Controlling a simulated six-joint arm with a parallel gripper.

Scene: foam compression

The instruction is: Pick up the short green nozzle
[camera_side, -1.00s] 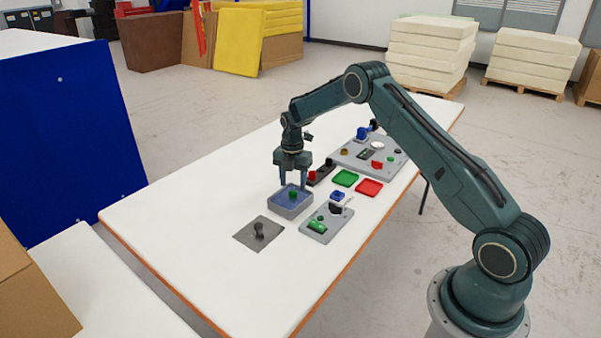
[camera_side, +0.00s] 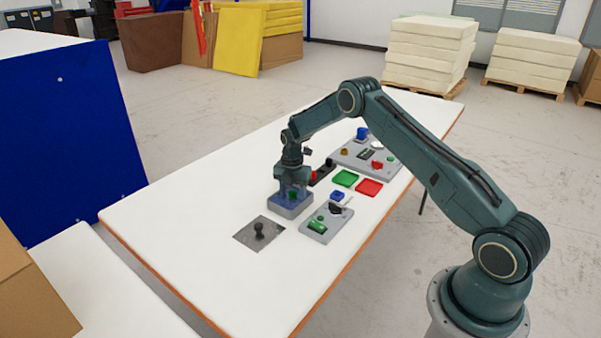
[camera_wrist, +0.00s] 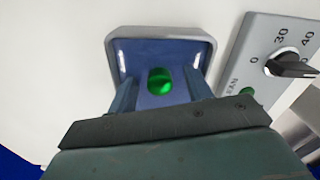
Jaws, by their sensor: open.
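The short green nozzle (camera_wrist: 160,81) stands in the blue-floored grey tray (camera_wrist: 203,38), near its middle. In the side view the nozzle (camera_side: 293,195) shows small and dark between my fingers, and the tray (camera_side: 291,211) sits below my gripper. My gripper (camera_side: 293,199) points down into the tray. In the wrist view my gripper (camera_wrist: 160,94) is open, with one finger on each side of the nozzle and a gap on both sides. The fingers do not visibly touch it. Whether the fingertips touch the tray floor cannot be told.
A grey dial panel (camera_side: 320,227) with a green cylinder (camera_side: 317,226) stands close right of the tray. A dark plate with a knob (camera_side: 259,232) lies in front. Green (camera_side: 346,178) and red (camera_side: 369,187) trays lie behind. The table's left side is clear.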

